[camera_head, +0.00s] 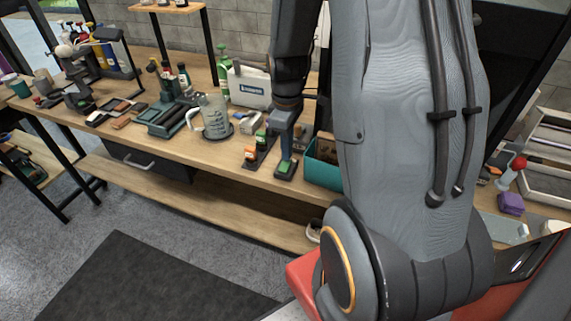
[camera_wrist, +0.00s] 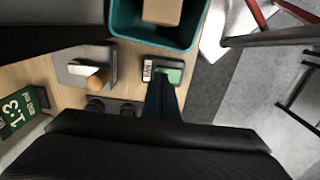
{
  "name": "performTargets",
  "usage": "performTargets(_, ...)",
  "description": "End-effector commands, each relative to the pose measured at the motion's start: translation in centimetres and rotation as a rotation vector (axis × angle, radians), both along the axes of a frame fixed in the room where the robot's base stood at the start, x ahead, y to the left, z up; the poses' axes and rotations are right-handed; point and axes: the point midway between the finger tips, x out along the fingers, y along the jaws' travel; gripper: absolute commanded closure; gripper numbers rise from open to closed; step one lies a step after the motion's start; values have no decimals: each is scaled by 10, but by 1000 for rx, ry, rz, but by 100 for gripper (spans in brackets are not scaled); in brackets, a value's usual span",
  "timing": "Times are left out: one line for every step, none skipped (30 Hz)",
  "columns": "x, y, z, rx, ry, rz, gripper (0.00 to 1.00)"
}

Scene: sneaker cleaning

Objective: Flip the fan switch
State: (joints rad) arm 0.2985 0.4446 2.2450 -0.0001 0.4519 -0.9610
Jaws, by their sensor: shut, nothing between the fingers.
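A small dark switch box with a green face (camera_head: 286,169) lies near the front edge of the wooden workbench, left of a teal bin. In the wrist view, the switch box (camera_wrist: 150,70) shows a white label on its left and a green rocker (camera_wrist: 174,75) on its right. My gripper (camera_head: 287,156) points down at the box with its fingers shut and nothing between them. In the wrist view, the fingertips (camera_wrist: 163,84) overlap the lower edge of the green rocker. I cannot tell whether they press on it. I cannot make out a fan.
The teal bin (camera_head: 322,172) stands close to the right, holding a brown block (camera_wrist: 162,11). A measuring jug (camera_head: 214,118) and a white box (camera_head: 249,88) stand farther left and back.

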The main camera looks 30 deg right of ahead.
Motion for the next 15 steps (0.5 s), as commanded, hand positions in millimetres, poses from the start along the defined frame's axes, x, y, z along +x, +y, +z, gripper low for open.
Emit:
performTargets(0, 0, -1, 0, 0, 0, 100)
performTargets(0, 0, -2, 0, 0, 0, 100)
performTargets(0, 0, -2, 0, 0, 0, 100)
performTargets(0, 0, -3, 0, 0, 0, 100)
performTargets(0, 0, -3, 0, 0, 0, 100)
performTargets(0, 0, -3, 0, 0, 0, 100)
performTargets(0, 0, -4, 0, 0, 0, 100)
performTargets(0, 0, -4, 0, 0, 0, 100)
performTargets(0, 0, -5, 0, 0, 0, 100)
performTargets(0, 0, -5, 0, 0, 0, 100)
performTargets(0, 0, -6, 0, 0, 0, 100)
performTargets(0, 0, -6, 0, 0, 0, 100)
performTargets(0, 0, -6, 0, 0, 0, 100)
performTargets(0, 0, -7, 0, 0, 0, 100)
performTargets(0, 0, -7, 0, 0, 0, 100)
